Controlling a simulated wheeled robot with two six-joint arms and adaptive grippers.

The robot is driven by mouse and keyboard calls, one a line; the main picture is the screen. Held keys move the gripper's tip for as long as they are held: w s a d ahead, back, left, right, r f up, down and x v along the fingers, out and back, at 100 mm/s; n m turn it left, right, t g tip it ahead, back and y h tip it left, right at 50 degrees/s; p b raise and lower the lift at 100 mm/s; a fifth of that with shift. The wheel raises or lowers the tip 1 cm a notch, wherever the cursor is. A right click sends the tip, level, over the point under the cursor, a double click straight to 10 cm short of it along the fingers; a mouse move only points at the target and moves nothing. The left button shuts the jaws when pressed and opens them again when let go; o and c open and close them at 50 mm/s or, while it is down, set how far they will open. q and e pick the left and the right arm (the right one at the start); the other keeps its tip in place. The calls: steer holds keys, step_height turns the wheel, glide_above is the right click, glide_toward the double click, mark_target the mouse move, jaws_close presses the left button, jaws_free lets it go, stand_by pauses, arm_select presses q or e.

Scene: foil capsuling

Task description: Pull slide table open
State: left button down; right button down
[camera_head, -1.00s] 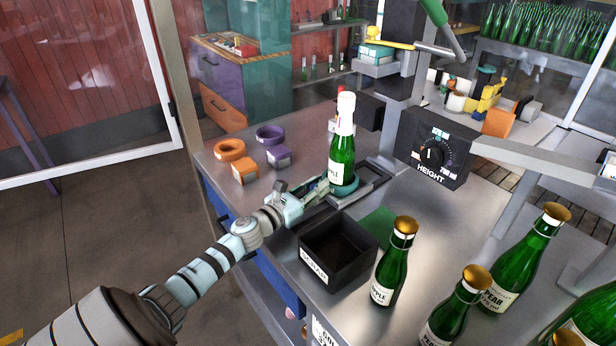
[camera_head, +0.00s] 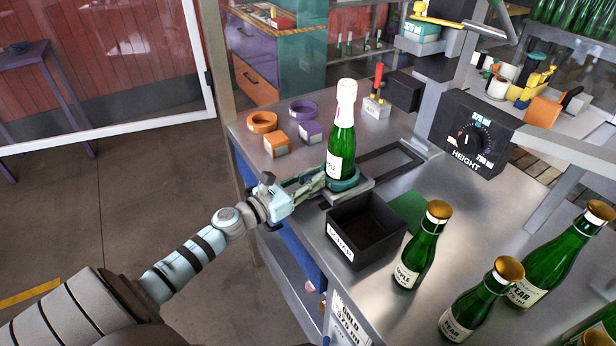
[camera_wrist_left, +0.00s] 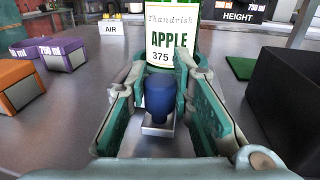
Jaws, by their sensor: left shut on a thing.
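The slide table (camera_head: 358,190) is a small metal carriage with a teal ring, at the near end of a dark rail frame (camera_head: 408,152). A green apple bottle (camera_head: 341,150) with a white capped top stands upright in the ring; its label fills the top middle of the left wrist view (camera_wrist_left: 172,38). My left gripper (camera_head: 318,182) is at the carriage's near side. In the left wrist view its teal fingers are shut on a blue knob (camera_wrist_left: 159,98) in front of the bottle. My right gripper is not in view.
A black bin (camera_head: 366,232) stands close to the right of my left gripper. Orange and purple rings and blocks (camera_head: 276,143) lie to the left. Gold-topped bottles (camera_head: 420,245) stand at right. The height gauge (camera_head: 468,140) is behind the rail.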

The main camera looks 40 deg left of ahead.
arm_select(q)
steer(key=c, duration=1.4)
jaws_free()
steer(key=shift+o, duration=0.2)
steer(key=shift+w, duration=0.1)
